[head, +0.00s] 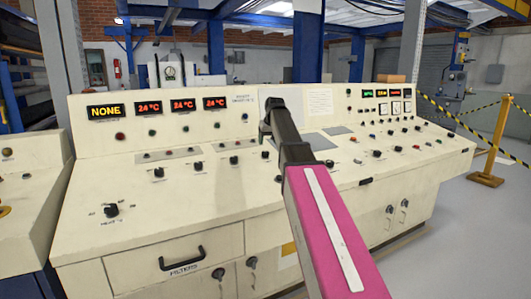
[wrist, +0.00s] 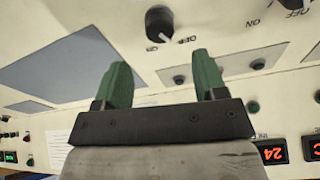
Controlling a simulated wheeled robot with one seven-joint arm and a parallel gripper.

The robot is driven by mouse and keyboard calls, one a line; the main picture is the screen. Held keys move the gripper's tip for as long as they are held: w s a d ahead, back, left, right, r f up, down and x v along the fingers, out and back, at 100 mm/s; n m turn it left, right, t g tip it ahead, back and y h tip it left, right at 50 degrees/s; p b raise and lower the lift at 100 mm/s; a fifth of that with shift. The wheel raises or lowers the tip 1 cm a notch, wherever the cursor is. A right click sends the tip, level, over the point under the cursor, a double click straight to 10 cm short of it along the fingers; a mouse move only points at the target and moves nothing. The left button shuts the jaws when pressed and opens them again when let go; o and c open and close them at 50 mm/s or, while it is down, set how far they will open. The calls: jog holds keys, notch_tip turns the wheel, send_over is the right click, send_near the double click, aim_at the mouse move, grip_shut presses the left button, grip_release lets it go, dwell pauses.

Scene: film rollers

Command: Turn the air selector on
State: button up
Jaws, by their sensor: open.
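The console (head: 75,210) carries several black rotary knobs on its sloped top, and their labels are too small to read in the head view. I cannot tell by label which is the air selector. In the wrist view, a black knob (wrist: 159,22) with ON and OFF marks has a white pointer line toward its lower edge. My gripper (wrist: 155,80) has two green fingers spread apart with nothing between them. The knob is beyond the fingertips, apart from them. In the head view my gripper (head: 267,115) is over the middle of the console, its fingers not clearly visible.
Red displays (head: 183,105) line the upright back panel. A small strip with two small knobs (wrist: 220,70) is beside the fingers in the wrist view. Flat grey plates (head: 313,141) are on the console right of my arm. A drawer handle (head: 182,259) sticks out at the front.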

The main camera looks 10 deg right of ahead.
aim_at(266, 152)
jog(key=x, duration=0.7)
jog(key=shift+f, duration=0.15)
jog(key=c, duration=0.9)
